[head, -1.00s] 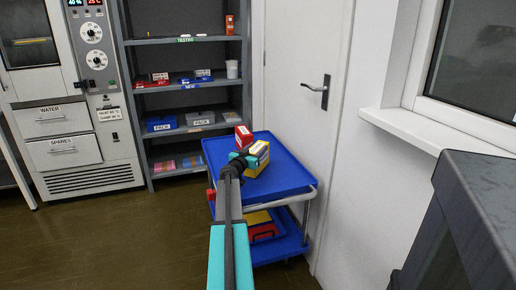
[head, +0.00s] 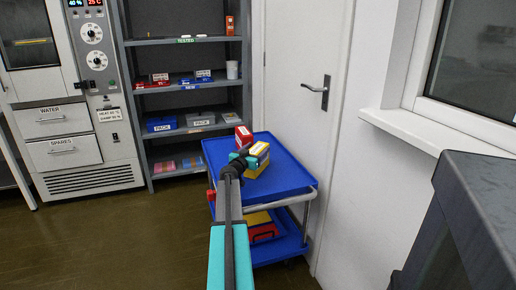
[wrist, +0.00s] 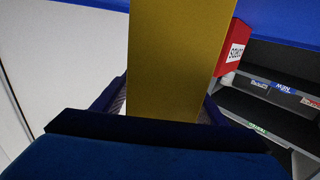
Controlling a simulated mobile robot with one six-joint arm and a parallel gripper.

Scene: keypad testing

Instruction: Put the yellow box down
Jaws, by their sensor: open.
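The yellow box (head: 262,162), with a white label on top, is over the upper blue tray of the trolley (head: 290,178) and appears to rest on it. My gripper (head: 243,164) is at the box's left side. In the wrist view the yellow box (wrist: 172,60) stands between the two dark fingers of my gripper (wrist: 163,100), which are open around it. The underside of the box is hidden. A red box (head: 243,136) is just behind the yellow box, and it also shows in the wrist view (wrist: 236,45).
The trolley's lower shelf (head: 284,246) carries yellow and red items. Grey shelves (head: 185,100) with boxes stand at the back left, beside an oven cabinet (head: 75,100). The upper tray has free room at right and front. A door (head: 305,60) is behind.

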